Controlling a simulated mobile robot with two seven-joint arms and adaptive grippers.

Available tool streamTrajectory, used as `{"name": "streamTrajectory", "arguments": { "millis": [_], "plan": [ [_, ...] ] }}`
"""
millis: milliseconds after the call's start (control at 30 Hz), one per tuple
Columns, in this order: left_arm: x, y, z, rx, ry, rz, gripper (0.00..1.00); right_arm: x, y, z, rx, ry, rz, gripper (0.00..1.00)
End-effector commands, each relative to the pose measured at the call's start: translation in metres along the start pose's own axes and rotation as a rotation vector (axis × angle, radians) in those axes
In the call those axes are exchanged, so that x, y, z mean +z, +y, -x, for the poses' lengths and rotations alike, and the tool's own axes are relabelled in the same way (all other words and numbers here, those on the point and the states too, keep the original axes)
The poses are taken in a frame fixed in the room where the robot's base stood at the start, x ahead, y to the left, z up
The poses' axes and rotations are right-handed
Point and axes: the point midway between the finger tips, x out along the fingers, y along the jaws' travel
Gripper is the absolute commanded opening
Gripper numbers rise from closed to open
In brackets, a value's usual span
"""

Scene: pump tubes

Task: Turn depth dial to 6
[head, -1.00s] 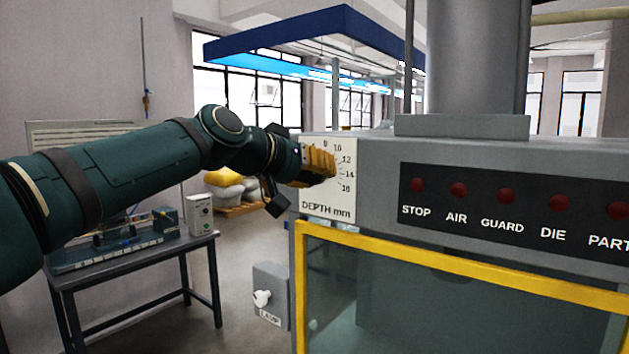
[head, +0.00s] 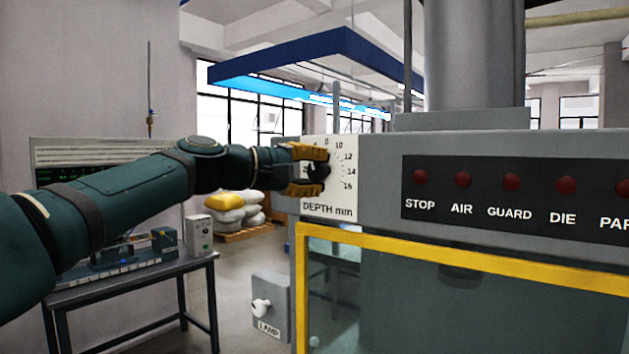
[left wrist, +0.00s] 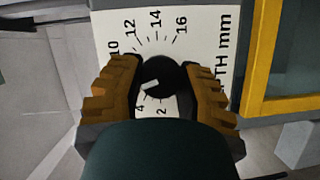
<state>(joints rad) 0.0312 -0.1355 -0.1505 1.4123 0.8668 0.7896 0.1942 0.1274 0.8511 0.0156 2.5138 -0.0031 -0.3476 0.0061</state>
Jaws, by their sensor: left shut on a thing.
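The depth dial is a black round knob (head: 319,171) on a white scale plate marked DEPTH mm (head: 328,210), on the grey machine's left front. My left gripper (head: 322,170) has its yellow-brown fingers shut on the knob, one above and one below in the head view. In the left wrist view the knob (left wrist: 165,76) sits between the fingers, and its white pointer mark (left wrist: 151,86) points down-left, between the 4 and the 10. The numbers there are hidden behind a finger, so the exact reading is covered. My right gripper is out of view.
Right of the dial is a black panel (head: 535,213) with several red buttons. Below is a yellow-framed guard (head: 450,262). A grey lamp switch box (head: 270,300) hangs lower left. A workbench (head: 130,275) with equipment stands at left.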

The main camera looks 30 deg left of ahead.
Motion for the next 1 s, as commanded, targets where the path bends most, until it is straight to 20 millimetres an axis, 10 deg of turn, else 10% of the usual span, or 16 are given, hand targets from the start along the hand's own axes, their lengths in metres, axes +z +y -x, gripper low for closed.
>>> {"name": "streamTrajectory", "arguments": {
  "millis": [933, 967, 1000],
  "plan": [
    [-0.0001, 0.0006, -0.0001, 0.081, 0.002, 0.189, 0.00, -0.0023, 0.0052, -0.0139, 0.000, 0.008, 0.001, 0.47],
    [-0.0002, 0.0006, -0.0001, 0.081, 0.002, 0.189, 0.41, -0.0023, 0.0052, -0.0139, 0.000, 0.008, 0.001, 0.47],
    [-0.0001, 0.0006, -0.0001, 0.081, 0.001, 0.189, 0.55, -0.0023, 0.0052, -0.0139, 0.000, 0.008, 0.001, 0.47]
  ]
}}
